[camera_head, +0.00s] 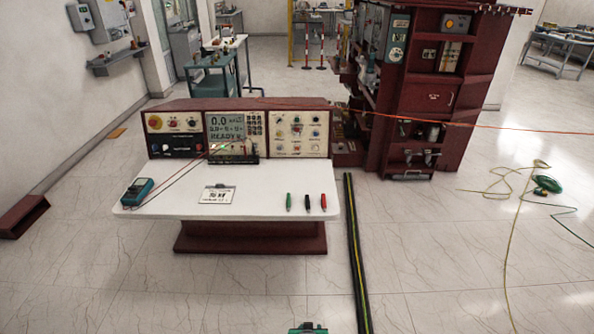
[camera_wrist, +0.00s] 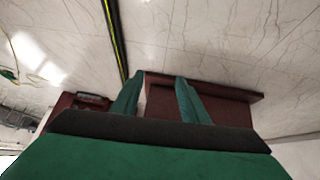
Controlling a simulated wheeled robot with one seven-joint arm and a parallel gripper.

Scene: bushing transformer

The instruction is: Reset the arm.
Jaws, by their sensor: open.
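My gripper (camera_wrist: 158,98) shows in the wrist view with its two green fingers apart and nothing between them. Behind the fingers are the dark red base of the test desk (camera_wrist: 225,105) and the tiled floor. In the head view, only a small green part of my arm (camera_head: 307,328) shows at the bottom edge, low and in front of the desk. The fingers cannot be made out there.
A black-and-yellow cable strip (camera_head: 356,250) runs along the floor. A dark red cabinet (camera_head: 425,110) stands behind. Loose cables (camera_head: 510,195) lie right.

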